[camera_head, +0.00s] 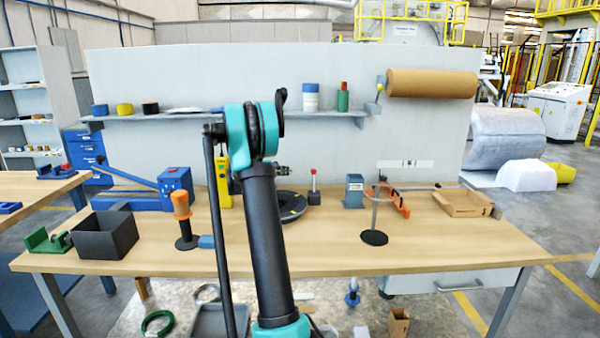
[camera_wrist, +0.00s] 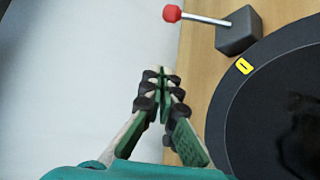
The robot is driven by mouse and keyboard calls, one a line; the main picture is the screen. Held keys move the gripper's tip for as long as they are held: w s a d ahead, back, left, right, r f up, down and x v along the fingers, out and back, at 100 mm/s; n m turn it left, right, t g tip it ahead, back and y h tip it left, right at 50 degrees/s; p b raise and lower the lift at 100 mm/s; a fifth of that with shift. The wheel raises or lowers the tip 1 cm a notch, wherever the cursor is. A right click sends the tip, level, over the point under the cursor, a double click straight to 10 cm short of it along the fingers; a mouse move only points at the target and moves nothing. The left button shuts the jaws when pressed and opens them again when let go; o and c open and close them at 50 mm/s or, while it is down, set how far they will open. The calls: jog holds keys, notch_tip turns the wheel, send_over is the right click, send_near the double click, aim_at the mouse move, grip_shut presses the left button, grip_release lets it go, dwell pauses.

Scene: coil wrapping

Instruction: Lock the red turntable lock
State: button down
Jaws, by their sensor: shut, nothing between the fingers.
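The red turntable lock shows in the wrist view as a red knob (camera_wrist: 172,13) on a thin metal rod that runs into a dark grey block (camera_wrist: 238,30). The black round turntable (camera_wrist: 235,115) with a yellow mark lies right of my gripper. My gripper (camera_wrist: 162,76) is shut and empty, below and slightly left of the red knob in the picture, apart from it. In the head view the red-knobbed lock (camera_head: 314,181) stands upright on the bench beside the dark turntable (camera_head: 291,214), which my arm partly covers. My gripper is hidden behind my arm there.
On the wooden bench (camera_head: 340,255) stand an orange-handled tool (camera_head: 182,212), a blue lever machine (camera_head: 176,186), a blue-grey block (camera_head: 354,190), a stand with an orange tool (camera_head: 400,202) and a cardboard tray (camera_head: 465,203). A shelf (camera_head: 210,115) runs along the back panel.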

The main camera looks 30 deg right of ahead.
jog(key=x, duration=1)
jog(key=s, duration=0.1)
jog(key=s+r, duration=0.1)
jog(key=s, duration=0.2)
jog(key=shift+r, duration=0.3)
jog(key=shift+s+a+r+m+h, duration=0.2)
jog(key=shift+s+a+m+h, duration=0.1)
jog(key=shift+h, duration=0.1)
jog(key=s+a+m+t+h, duration=0.1)
jog(key=s+a+m+h, duration=0.2)
jog(key=s, duration=0.4)
jog(key=shift+a+t+h, duration=0.3)
jog(key=shift+a, duration=0.4)
dwell(0.3)
jog(key=shift+s, duration=0.2)
dwell(0.3)
